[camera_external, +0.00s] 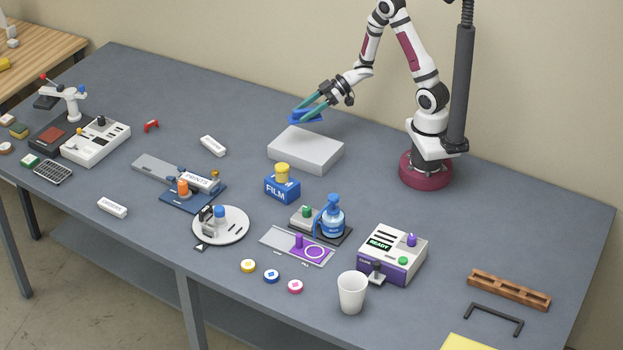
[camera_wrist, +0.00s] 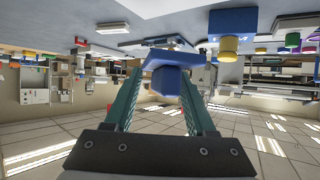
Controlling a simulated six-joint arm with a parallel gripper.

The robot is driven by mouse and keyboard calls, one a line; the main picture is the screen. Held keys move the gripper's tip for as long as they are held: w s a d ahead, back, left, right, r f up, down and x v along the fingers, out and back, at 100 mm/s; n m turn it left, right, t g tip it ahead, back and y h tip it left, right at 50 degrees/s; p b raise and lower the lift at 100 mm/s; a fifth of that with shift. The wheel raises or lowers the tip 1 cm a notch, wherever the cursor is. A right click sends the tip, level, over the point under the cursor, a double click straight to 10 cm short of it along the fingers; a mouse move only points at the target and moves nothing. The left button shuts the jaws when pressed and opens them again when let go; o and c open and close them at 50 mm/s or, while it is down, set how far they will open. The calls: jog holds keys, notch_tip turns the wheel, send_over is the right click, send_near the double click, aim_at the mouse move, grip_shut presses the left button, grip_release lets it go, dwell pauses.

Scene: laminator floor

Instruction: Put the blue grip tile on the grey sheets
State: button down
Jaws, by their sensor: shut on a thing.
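The blue grip tile (camera_external: 308,116) is between the green fingers of my gripper (camera_external: 307,108). In the wrist view the tile (camera_wrist: 172,60) shows as a flat blue plate with a block on it, and the block sits between the fingertips of my gripper (camera_wrist: 162,88). My gripper is shut on the tile and holds it above the far left end of the grey sheets (camera_external: 306,152). The grey sheets form a pale stack lying flat on the table. A gap shows between the tile and the top of the stack.
The blue FILM box (camera_external: 282,188) with a yellow knob stands just in front of the stack. A white eraser-like block (camera_external: 213,146) lies to its left. A blue pump bottle (camera_external: 332,217) and READY machine (camera_external: 391,253) stand nearer the front. The table behind the stack is clear.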

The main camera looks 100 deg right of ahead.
aim_at(306, 145)
notch_tip(306, 145, down, 9)
jog(key=shift+a+f, duration=0.1)
jog(key=shift+f, duration=0.05)
jog(key=shift+f, duration=0.1)
jog(key=shift+c, duration=1.1)
grip_release()
